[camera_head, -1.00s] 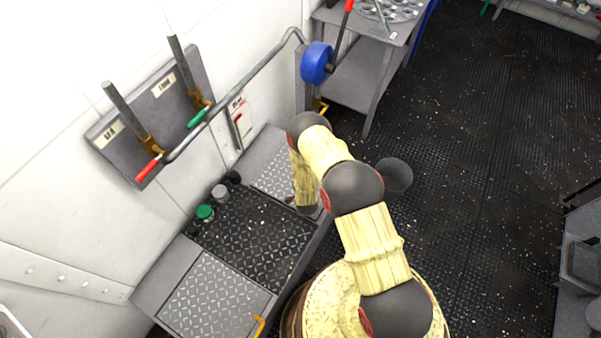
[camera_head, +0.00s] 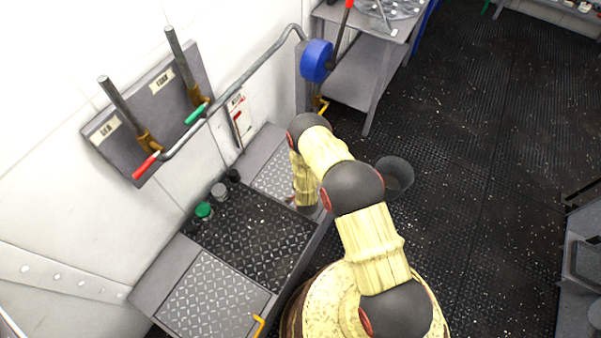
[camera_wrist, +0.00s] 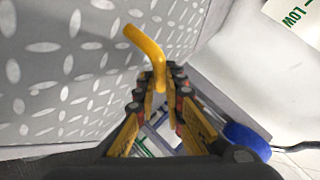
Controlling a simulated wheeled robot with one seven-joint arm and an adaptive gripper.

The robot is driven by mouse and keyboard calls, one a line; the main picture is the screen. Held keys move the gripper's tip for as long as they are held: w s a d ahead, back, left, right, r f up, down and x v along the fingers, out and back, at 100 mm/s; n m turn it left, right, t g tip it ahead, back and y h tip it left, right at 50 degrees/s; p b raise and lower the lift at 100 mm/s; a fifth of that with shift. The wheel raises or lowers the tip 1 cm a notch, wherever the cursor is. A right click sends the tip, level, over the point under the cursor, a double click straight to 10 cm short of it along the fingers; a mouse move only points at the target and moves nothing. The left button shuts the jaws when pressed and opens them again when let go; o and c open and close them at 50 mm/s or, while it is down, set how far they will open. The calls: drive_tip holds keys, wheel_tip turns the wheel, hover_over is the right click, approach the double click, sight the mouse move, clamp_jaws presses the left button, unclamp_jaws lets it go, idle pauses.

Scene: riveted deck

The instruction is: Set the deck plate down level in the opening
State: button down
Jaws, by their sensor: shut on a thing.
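The light grey deck plate with raised diamond treads (camera_wrist: 60,75) fills the left of the wrist view. A bent yellow handle (camera_wrist: 148,48) stands out from it. My gripper (camera_wrist: 165,85) is shut on this handle. In the head view, my gripper's end is mostly hidden behind my arm, at the bench's right edge. A light treaded plate (camera_head: 273,176) shows beside it at the far end of the bench. A dark treaded rectangle (camera_head: 255,235) lies in the middle of the bench; whether it is the opening's floor or a plate I cannot tell.
Another light treaded plate (camera_head: 212,296) with a yellow handle (camera_head: 260,326) lies at the near end. A green-topped item (camera_head: 203,210) and small cylinders stand along the wall side. Above are a pipe with a blue wheel (camera_head: 316,62) and two levers.

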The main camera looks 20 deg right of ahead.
drive_tip(key=c, duration=1.8)
unclamp_jaws()
drive_tip(key=shift+s+f, duration=0.1)
drive_tip(key=v, duration=1.2)
